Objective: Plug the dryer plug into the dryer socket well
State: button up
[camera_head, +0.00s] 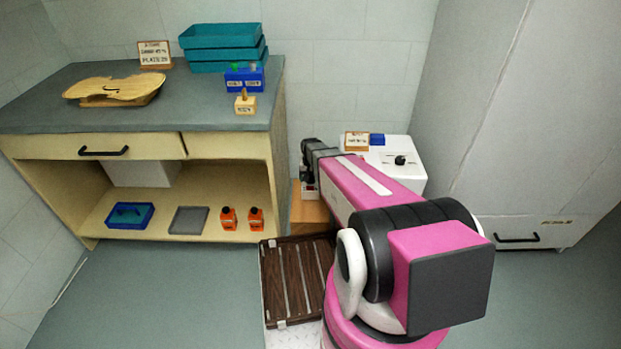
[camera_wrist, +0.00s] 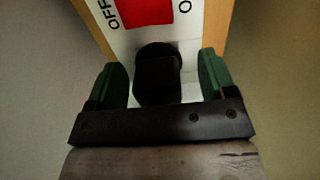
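In the wrist view my gripper (camera_wrist: 160,85) has its two green-padded fingers apart, one on each side of a black plug-like body (camera_wrist: 157,88). Pale strips show between this body and the fingers, wider on the right, so the fingers do not visibly press on it. The body's far end meets a round black part (camera_wrist: 158,54) against a white panel (camera_wrist: 128,42). I cannot tell whether the plug is seated in the socket well there. In the head view my arm hides most of the gripper and the plug.
A red switch (camera_wrist: 146,10) with OFF lettering sits on the panel just beyond the black part. A wooden stand (camera_head: 310,212) is below my wrist. A white box with a black knob (camera_head: 400,160) stands right of it. The bench (camera_head: 150,115) is at left; a tall cabinet (camera_head: 545,120) at right.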

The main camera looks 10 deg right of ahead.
notch_tip(320, 180, up, 11)
jog(key=shift+f, duration=0.1)
dwell(0.6)
dwell(0.6)
jog(key=s+r+n, duration=0.1)
jog(key=s+r, duration=0.3)
jog(key=s, duration=0.6)
jog(key=s+r+n, duration=0.1)
jog(key=s+r, duration=0.4)
jog(key=s, duration=0.5)
jog(key=shift+s, duration=0.25)
